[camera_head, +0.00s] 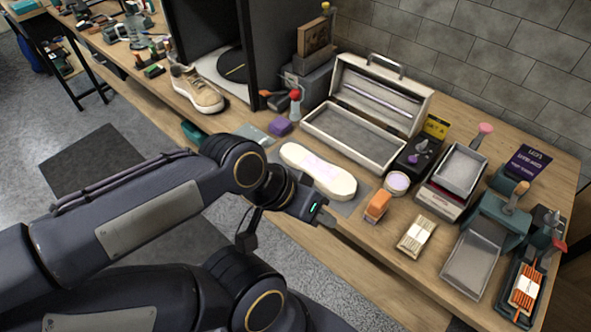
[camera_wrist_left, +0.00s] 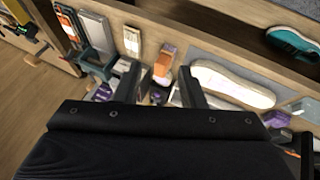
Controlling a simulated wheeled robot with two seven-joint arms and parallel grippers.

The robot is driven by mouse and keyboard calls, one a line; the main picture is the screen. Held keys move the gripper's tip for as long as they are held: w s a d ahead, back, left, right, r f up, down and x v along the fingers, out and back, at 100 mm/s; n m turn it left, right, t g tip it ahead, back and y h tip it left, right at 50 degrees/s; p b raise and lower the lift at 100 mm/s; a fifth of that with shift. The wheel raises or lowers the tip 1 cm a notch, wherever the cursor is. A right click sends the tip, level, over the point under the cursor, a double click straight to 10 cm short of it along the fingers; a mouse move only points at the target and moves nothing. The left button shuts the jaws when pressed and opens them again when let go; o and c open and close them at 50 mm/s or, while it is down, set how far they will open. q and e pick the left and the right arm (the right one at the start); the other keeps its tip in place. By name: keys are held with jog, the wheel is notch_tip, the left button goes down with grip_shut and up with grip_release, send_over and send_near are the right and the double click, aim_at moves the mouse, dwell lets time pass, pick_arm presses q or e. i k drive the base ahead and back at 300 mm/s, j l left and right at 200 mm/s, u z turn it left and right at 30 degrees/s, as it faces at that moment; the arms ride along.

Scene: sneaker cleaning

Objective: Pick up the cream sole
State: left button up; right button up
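The cream sole (camera_head: 340,182) lies flat on a grey mat (camera_head: 352,204) near the table's front edge, with a pinkish patch on its top. My left gripper (camera_head: 322,217) is just in front of its right end, seen side-on, with its fingers hard to make out. In the left wrist view the two fingers (camera_wrist_left: 160,84) are spread apart with nothing held between them. There the sole (camera_wrist_left: 235,86) lies to the right of the right finger, and I see no grip on it. My right gripper does not show.
An open grey case (camera_head: 350,138) stands behind the sole. A purple block (camera_head: 280,126) is at its left; a round jar (camera_head: 397,183) and an orange block (camera_head: 377,206) are at its right. Trays and boxes crowd the right side. A tan sneaker (camera_head: 198,92) stands further left.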

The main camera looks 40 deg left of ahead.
aim_at(339, 186)
jog(key=u, duration=1.3)
